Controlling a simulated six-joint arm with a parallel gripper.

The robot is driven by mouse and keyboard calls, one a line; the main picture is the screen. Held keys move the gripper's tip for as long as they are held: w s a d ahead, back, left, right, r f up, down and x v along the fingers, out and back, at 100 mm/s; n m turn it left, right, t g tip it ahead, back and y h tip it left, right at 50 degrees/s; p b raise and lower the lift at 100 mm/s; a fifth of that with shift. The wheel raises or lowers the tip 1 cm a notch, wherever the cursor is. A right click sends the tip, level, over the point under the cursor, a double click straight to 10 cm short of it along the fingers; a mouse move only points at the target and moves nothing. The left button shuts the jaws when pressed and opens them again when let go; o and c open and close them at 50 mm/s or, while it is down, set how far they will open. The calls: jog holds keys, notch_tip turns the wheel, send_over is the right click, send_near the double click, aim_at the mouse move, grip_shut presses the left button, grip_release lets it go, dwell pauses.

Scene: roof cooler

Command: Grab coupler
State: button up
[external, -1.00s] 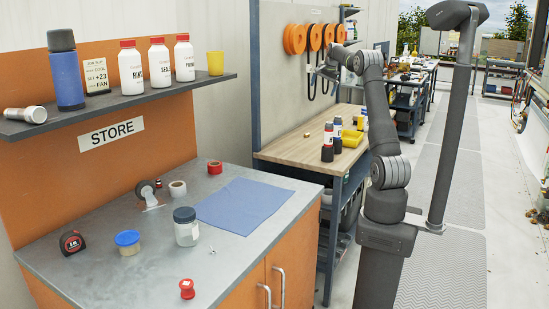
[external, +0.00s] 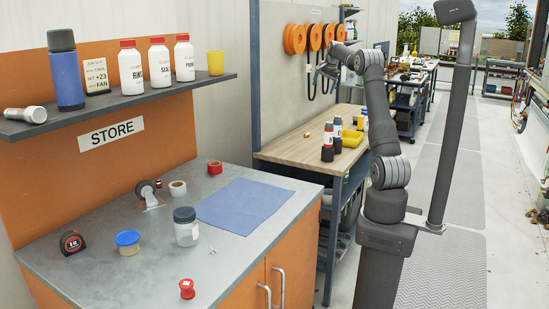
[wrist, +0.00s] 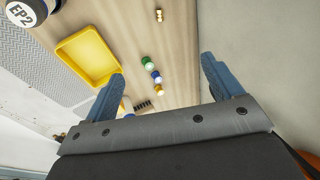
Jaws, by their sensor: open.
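A small brass fitting (wrist: 159,15), which looks like the coupler, lies on the wooden bench near the top of the wrist view. It also shows as a tiny brass piece (external: 307,134) at the left of the bench in the external view. My gripper (wrist: 162,70) is open, its two blue-grey fingers wide apart with nothing between them. In the external view my gripper (external: 325,72) is small, above the bench in front of the back panel. The brass fitting is beyond the fingertips, apart from them.
A yellow tray (wrist: 88,55) lies left of the fitting in the wrist view, with a bottle marked EP2 (wrist: 24,12) beyond it. Small green (wrist: 149,62) and blue-white pieces lie on the bench between the fingers in the picture. Orange reels (external: 295,39) hang on the panel.

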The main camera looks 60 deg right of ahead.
jog(key=c, duration=0.4)
jog(key=shift+c, duration=0.2)
jog(key=shift+f, duration=0.1)
jog(key=m+t, duration=0.2)
jog(key=m, duration=2)
send_near(307, 134)
jog(key=x, duration=0.3)
jog(key=shift+s+d+f, duration=0.1)
jog(key=shift+d+f, duration=0.2)
jog(key=shift+w+r+x, duration=0.1)
jog(key=shift+w+x, duration=0.1)
jog(key=shift+x, duration=1.15)
jog(key=shift+w+r+x, duration=0.15)
jog(key=shift+x, duration=1.15)
